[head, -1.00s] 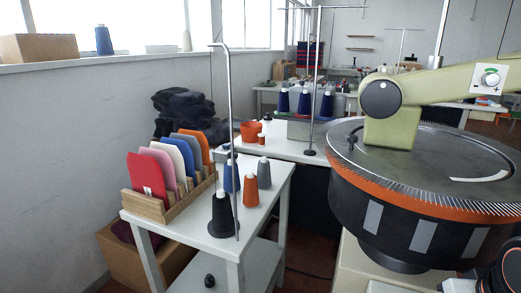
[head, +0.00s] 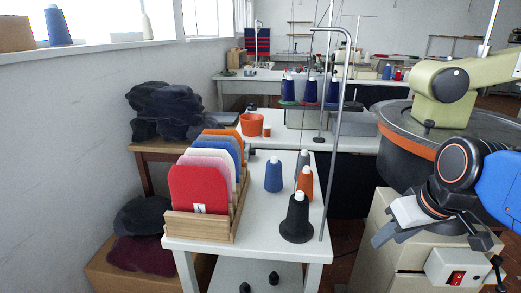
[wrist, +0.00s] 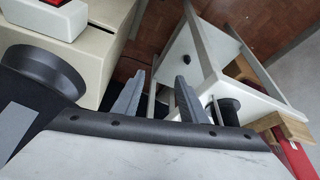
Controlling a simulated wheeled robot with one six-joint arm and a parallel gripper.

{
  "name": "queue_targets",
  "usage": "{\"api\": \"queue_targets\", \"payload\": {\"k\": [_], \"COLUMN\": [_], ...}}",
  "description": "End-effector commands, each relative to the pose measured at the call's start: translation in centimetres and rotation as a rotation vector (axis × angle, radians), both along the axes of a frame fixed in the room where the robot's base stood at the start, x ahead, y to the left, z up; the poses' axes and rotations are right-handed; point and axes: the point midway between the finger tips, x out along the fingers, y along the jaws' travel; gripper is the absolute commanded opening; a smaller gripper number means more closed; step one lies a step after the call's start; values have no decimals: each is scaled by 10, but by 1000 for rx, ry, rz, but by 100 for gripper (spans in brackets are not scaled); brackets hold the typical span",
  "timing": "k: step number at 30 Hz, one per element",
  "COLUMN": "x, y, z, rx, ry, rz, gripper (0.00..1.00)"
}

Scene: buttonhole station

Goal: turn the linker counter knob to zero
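The linker is at the right of the head view, with a pale green arm (head: 455,80) over a dark round dial that has an orange rim (head: 395,118). No counter knob shows in either current view; that part of the linker lies past the right edge or behind my arm. My gripper (head: 390,225) is in front of the linker, low at the right. In the wrist view my gripper (wrist: 157,95) has its two dark fingers apart with nothing between them, pointing toward the floor and the white table.
A white table (head: 265,238) stands left of the linker, with a wooden rack (head: 203,227) of coloured knits, several yarn cones (head: 296,220) and a tall metal rod (head: 335,140). A beige cabinet (head: 375,240) and a box with a red switch (head: 457,278) are close below my arm.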

Motion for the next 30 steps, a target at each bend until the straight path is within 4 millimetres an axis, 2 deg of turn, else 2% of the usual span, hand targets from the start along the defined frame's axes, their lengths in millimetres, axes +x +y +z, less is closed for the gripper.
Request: {"api": "queue_targets", "payload": {"k": [1, 6, 15, 21, 30], "x": [18, 76, 184, 247, 334], "y": [7, 32, 78, 107, 151], "z": [11, 48, 98, 114, 117], "rx": [6, 27, 71, 96, 133], "ry": [3, -14, -93, -163, -284], "rz": [52, 249, 594, 792, 1046], "gripper": [39, 39, 39, 39, 39]}}
